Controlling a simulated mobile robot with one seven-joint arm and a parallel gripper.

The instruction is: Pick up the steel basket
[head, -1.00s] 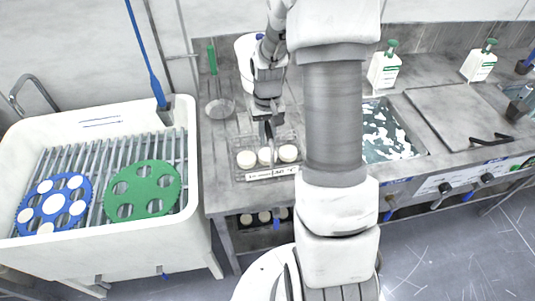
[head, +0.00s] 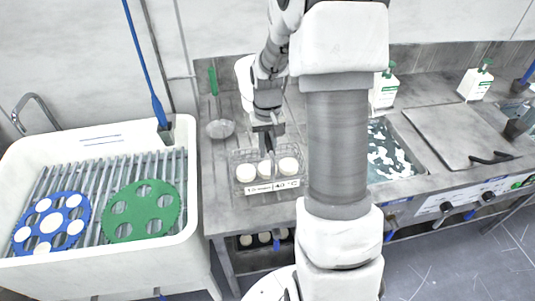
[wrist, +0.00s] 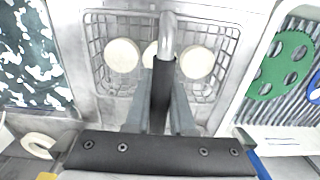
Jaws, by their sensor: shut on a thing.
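The steel basket (head: 241,158) is an open wire basket on the left part of the steel bench, with a white temperature label on its front. It holds three white round pucks (head: 288,166). My gripper (head: 265,148) is above the middle of the basket, shut on its upright handle. In the wrist view the basket's wire mesh (wrist: 221,67) spreads either side of my gripper (wrist: 163,75), whose fingers close around the steel handle. The fingers hide part of the middle puck. The basket looks slightly raised, but any gap below it is hard to see.
A white tub (head: 200,190) with slats and blue and green discs stands left of the bench (head: 235,212). A ladle (head: 220,128) lies behind the basket on the left. Right are an open bath (head: 388,150), a soap bottle (head: 384,90) and a lid (head: 455,135).

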